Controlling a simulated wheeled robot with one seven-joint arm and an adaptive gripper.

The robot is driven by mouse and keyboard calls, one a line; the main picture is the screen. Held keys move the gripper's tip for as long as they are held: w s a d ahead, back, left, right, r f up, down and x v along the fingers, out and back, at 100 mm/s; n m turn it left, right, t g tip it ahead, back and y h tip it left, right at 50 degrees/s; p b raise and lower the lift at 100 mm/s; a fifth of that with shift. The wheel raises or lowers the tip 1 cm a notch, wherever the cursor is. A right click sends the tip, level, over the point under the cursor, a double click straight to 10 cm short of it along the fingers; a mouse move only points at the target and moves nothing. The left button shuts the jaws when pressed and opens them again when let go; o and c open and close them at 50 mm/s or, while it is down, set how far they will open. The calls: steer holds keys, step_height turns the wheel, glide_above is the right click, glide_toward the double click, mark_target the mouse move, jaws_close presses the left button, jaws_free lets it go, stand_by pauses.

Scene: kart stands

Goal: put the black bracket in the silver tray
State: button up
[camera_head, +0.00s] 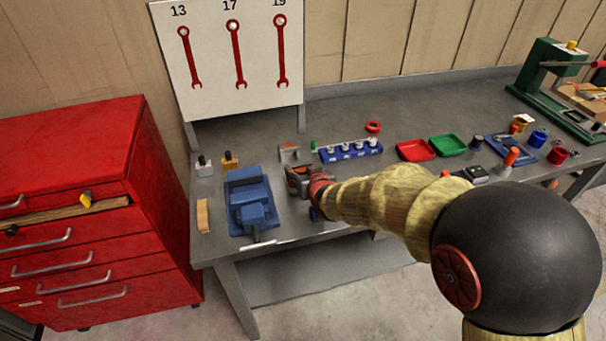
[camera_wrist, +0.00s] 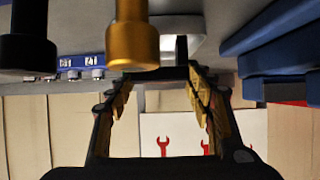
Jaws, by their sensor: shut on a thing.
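My gripper (camera_head: 300,180) is over the bench between the blue vise and the blue socket rail. In the wrist view my gripper (camera_wrist: 158,85) has its two fingers apart, with a dark L-shaped piece, the black bracket (camera_wrist: 182,48), at the fingertips. The bracket is partly hidden and cannot be made out in the head view. A small grey thing (camera_head: 289,150) stands behind my gripper in the head view.
The blue vise (camera_head: 248,195) stands close left of my gripper. The socket rail (camera_head: 350,150) is at the back right. A red tray (camera_head: 415,150) and green tray (camera_head: 447,146) lie further right. Gold (camera_wrist: 132,35) and black (camera_wrist: 27,40) cylinders fill the wrist view's upper left.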

stand_by(0.3)
steer(key=shift+f, duration=0.2)
steer(key=o, duration=1.4)
steer(key=shift+o, duration=0.8)
steer(key=shift+r, duration=0.15)
